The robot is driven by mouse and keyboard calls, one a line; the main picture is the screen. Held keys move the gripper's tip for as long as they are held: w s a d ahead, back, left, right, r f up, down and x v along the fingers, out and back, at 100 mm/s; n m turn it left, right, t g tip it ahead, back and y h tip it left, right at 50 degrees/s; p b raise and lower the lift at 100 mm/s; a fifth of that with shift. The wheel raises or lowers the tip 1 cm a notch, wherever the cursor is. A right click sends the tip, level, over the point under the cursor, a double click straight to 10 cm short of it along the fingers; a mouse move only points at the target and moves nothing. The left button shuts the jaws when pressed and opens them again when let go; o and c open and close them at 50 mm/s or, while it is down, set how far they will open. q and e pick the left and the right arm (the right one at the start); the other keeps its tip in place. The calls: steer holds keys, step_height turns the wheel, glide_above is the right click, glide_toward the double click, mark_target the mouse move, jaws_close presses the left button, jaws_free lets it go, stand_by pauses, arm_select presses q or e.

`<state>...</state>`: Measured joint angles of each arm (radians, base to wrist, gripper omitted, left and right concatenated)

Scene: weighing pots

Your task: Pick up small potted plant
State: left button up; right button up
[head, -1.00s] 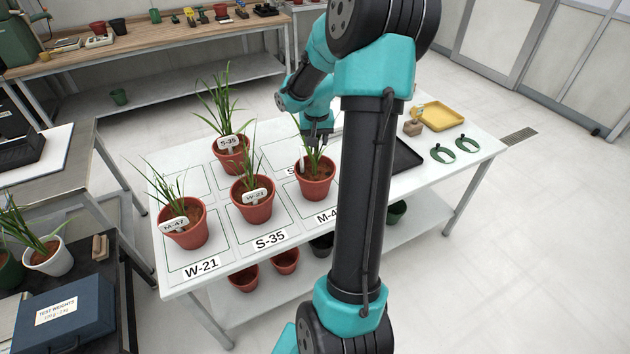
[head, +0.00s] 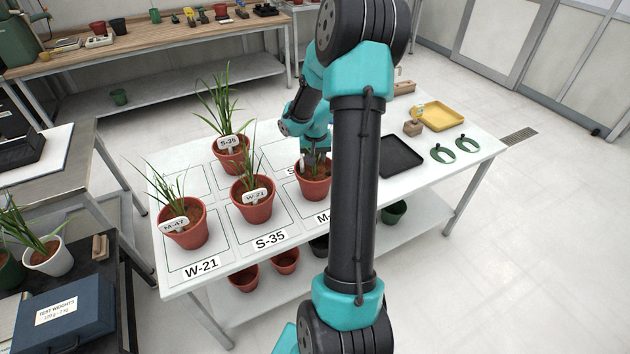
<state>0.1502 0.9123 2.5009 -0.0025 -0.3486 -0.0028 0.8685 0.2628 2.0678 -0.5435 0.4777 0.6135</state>
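In the head view a small terracotta potted plant (head: 313,190) stands upright in the table's right front cell, its green leaves mostly hidden by my gripper. My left gripper (head: 316,160) points down at this pot's rim, among the leaves. Its fingertips overlap the rim and soil, so I cannot tell whether they are open or shut, or touching. Two more potted plants stand in the front cells: one tagged M-47 (head: 184,232) and one tagged W-21 (head: 252,207). A plant tagged S-35 (head: 231,158) stands behind them. My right gripper is out of view.
My arm hides part of the table. Spare pots (head: 285,262) sit on the shelf below.

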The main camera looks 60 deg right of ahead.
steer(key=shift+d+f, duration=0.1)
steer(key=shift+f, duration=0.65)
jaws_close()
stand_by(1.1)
